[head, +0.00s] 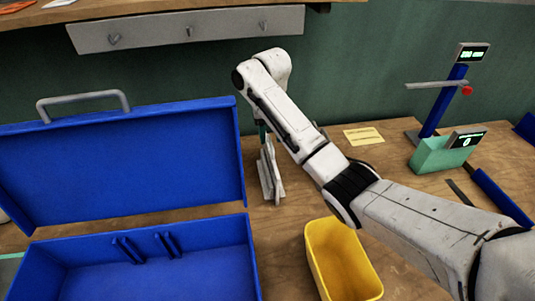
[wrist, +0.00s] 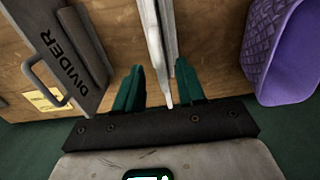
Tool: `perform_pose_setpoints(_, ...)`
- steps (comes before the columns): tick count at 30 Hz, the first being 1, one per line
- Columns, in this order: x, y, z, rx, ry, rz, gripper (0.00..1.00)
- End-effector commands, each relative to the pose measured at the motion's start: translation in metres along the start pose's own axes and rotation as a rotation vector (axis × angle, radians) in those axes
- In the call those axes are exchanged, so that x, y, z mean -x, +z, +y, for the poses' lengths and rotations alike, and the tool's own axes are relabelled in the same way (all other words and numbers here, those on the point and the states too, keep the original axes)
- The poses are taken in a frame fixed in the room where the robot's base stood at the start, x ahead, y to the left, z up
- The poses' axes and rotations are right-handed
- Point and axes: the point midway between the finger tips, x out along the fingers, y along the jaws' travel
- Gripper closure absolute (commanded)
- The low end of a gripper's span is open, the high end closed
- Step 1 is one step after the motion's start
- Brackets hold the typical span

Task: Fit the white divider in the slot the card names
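The white divider (head: 268,172) stands upright on the wooden table, right of the blue toolbox; it also shows edge-on in the wrist view (wrist: 154,35). My gripper (head: 262,135) is above it, pointing down. In the wrist view my gripper (wrist: 159,66) has its teal fingers apart, one on each side of the divider, with a clear gap on the left. The open blue box (head: 236,268) has raised ribs (head: 147,247) on its inner wall. The yellow card (head: 363,136) lies flat on the table; its writing is too small to read.
A grey plate marked "DIVIDER" (wrist: 70,60) with a handle is left in the wrist view. A purple basket (wrist: 283,50) is on the right. A yellow bin (head: 315,270) stands in front, and a blue press (head: 443,100) with a green tray (head: 435,158) at the right.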

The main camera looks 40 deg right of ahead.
Motion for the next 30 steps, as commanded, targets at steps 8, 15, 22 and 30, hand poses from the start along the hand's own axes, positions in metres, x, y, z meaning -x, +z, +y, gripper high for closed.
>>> perform_pose_setpoints(8,-0.014,0.000,0.000,0.000,0.000,-0.001,0.61)
perform_pose_setpoints(15,-0.026,0.000,0.000,0.000,0.001,0.000,0.61)
perform_pose_setpoints(22,-0.044,-0.001,0.000,0.001,0.000,0.000,0.61)
perform_pose_setpoints(30,-0.074,-0.001,0.001,0.000,0.000,-0.002,0.61)
